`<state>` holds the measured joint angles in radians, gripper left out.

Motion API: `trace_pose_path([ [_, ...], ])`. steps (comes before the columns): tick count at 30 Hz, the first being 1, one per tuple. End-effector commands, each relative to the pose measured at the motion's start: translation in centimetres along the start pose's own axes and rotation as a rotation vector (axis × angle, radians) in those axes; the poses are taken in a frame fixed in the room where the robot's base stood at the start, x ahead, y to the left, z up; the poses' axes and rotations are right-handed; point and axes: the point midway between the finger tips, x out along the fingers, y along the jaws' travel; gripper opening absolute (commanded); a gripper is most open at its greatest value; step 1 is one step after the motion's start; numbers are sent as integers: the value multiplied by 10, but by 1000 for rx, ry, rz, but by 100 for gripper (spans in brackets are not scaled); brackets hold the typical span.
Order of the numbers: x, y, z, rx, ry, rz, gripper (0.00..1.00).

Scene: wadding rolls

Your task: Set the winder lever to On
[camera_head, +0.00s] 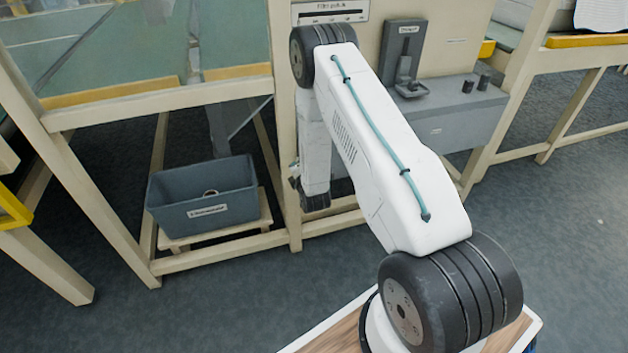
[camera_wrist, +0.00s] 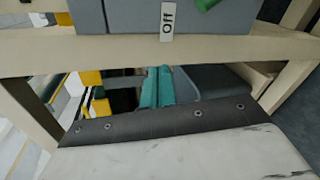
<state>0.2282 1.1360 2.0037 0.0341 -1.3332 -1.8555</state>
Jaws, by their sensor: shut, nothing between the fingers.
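A dark grey upright plate (camera_head: 402,48) with a small unreadable label stands on the machine front in the head view. A grey lever-like handle (camera_head: 409,88) sticks out at its foot; its setting cannot be read there. In the wrist view, a grey panel (camera_wrist: 120,17) at the top edge bears a white label reading "Off" (camera_wrist: 167,20), with part of a green piece (camera_wrist: 207,4) beside it. My gripper (camera_head: 315,202) hangs down left of the plate and below it, apart from the lever. Its teal fingers (camera_wrist: 157,80) are together and empty in the wrist view.
A grey control box (camera_head: 450,118) with dark knobs (camera_head: 476,85) juts out right of my arm. A cream frame beam (camera_wrist: 60,52) crosses the wrist view. A blue-grey bin (camera_head: 203,200) stands on a low shelf at left. The floor in front is clear.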

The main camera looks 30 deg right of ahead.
Motion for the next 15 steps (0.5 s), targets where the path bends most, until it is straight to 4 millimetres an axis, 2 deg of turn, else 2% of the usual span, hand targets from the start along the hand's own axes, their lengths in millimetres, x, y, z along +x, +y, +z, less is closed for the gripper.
trace_pose_path([
  [1,-6,-30,-2,-56,-18,22,0],
  [6,-32,-93,-5,-245,-94,126,0],
  [10,-53,-122,-7,-343,-142,177,0],
  [15,-66,-138,-8,-401,-173,208,0],
])
